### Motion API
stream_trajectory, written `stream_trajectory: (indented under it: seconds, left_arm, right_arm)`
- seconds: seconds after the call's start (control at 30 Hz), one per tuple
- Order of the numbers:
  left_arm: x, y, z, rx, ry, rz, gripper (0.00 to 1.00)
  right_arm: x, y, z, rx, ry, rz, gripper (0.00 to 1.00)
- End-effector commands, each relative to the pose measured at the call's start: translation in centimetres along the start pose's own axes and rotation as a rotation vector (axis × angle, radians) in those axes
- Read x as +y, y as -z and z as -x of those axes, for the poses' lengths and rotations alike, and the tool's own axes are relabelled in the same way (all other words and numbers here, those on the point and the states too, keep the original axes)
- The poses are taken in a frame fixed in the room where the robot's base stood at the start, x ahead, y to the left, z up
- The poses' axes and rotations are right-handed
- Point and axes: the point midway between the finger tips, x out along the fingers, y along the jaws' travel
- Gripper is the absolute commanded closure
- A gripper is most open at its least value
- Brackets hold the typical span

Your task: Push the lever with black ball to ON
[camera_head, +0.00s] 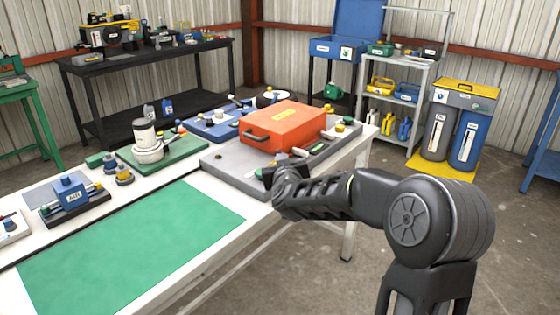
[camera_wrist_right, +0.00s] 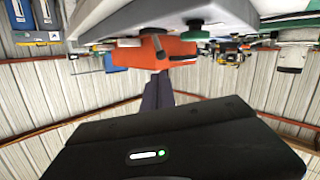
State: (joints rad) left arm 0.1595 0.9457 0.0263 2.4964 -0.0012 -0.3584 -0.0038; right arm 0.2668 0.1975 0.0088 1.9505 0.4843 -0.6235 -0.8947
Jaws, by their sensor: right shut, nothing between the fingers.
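An orange box (camera_head: 285,127) with a dark handle sits on a grey base plate (camera_head: 222,166) at the table's far right end. It also shows upside down in the right wrist view (camera_wrist_right: 178,50). Small dark parts (camera_head: 300,152) stand at the plate's front edge; I cannot tell whether one is the black ball of the lever, and no ON mark is readable. My right gripper (camera_wrist_right: 160,74) is shut and empty, its fingers pointing towards the orange box. In the head view its tips are hidden behind my wrist near the plate's front edge. My left gripper is not in view.
A green knob (camera_wrist_right: 195,31) shows beside the orange box in the wrist view. A green board (camera_head: 180,152) with a white device stands left of the plate. A green mat (camera_head: 130,250) lies clear at the front. Shelves and bins stand behind right.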

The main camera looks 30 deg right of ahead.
Motion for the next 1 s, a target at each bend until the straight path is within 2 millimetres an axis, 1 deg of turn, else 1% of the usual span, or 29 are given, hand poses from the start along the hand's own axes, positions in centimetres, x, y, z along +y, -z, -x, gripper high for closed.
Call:
stream_trajectory:
  seconds: [0.03, 0.3, 0.43, 0.6, 1.0]
  left_arm:
    - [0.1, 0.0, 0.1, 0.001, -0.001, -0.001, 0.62]
    - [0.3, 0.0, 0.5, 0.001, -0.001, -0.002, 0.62]
    - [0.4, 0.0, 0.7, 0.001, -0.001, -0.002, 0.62]
    - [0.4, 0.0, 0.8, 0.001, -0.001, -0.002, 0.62]
    - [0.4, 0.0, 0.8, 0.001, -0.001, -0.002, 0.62]
  right_arm:
    - [0.1, 0.2, 0.8, 0.001, -0.001, -0.001, 1.00]
    - [0.0, 1.2, 5.7, 0.002, -0.001, -0.002, 1.00]
    - [0.0, 1.4, 7.4, 0.000, -0.001, -0.001, 1.00]
    - [-0.1, 1.4, 8.4, -0.001, -0.001, 0.000, 1.00]
    - [-0.1, 1.4, 8.4, -0.001, -0.002, 0.000, 1.00]
